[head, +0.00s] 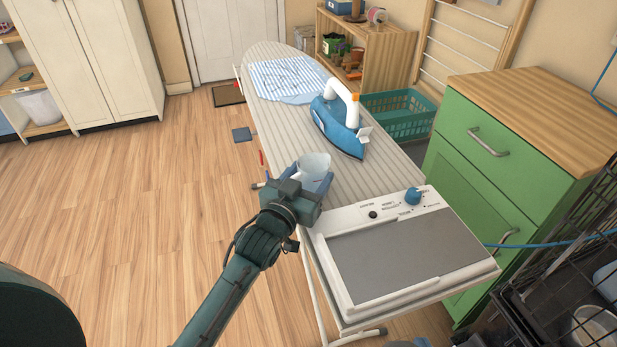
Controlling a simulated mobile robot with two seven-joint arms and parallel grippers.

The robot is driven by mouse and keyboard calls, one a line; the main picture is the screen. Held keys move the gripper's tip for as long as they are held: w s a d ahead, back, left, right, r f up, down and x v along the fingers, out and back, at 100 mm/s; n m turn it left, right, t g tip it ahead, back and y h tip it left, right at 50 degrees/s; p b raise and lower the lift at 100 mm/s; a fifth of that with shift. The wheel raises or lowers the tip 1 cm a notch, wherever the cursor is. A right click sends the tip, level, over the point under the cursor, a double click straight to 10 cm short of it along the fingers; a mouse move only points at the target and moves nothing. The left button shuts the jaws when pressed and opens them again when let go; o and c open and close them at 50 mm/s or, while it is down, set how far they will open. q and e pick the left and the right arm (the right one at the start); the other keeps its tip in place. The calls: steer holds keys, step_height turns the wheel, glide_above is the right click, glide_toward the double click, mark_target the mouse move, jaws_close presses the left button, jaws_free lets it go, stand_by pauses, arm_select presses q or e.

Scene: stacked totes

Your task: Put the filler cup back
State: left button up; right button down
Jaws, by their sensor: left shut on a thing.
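The filler cup (314,165) is a small translucent, pale cup in the middle of the head view. My left gripper (318,181) is shut on it. The gripper's blue-grey fingers hide the lower part of the cup. The cup appears close to the left edge of the striped ironing board (290,125); I cannot tell whether it touches the board. A blue and white iron (339,128) stands further back on the board. My right gripper is not in view.
A white panel with a grey pad (410,255) and a blue knob (413,196) lies at the board's near end. A folded striped cloth (285,77) lies at the far end. A green cabinet (470,185) and a black wire crate (560,250) stand right.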

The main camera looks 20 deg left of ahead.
arm_select(q)
steer(key=shift+f, duration=0.15)
steer(key=o, duration=1.1)
steer(key=shift+o, duration=0.2)
steer(key=shift+r, duration=0.25)
steer(key=s+a, duration=0.2)
steer(key=s, duration=1)
